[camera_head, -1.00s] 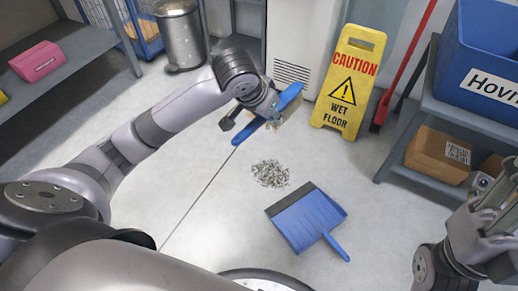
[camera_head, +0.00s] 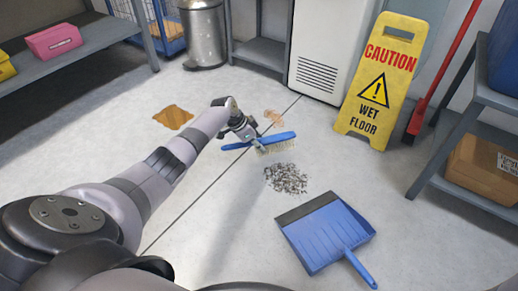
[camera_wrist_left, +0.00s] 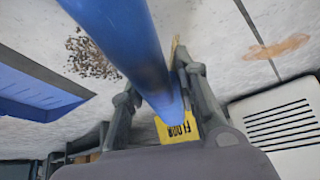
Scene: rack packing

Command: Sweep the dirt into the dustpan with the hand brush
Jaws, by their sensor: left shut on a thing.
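The blue hand brush (camera_head: 278,142) has pale bristles and is held low at the floor, just behind the dirt. My left gripper (camera_head: 254,138) is shut on its blue handle, which also crosses the left wrist view (camera_wrist_left: 122,35). The grey dirt pile (camera_head: 286,179) lies on the floor between the brush and the dustpan; it also shows in the left wrist view (camera_wrist_left: 90,57). The blue dustpan (camera_head: 328,235) lies flat with its dark lip toward the dirt and its handle toward the lower right. Whether the bristles touch the floor is unclear. My right gripper is out of view.
A yellow wet floor sign (camera_head: 381,85) stands at the back right beside a white cabinet (camera_head: 324,45). A brown stain (camera_head: 173,117) lies on the floor at left. Shelves with a pink box (camera_head: 53,41) and a cardboard box (camera_head: 484,168) flank open floor.

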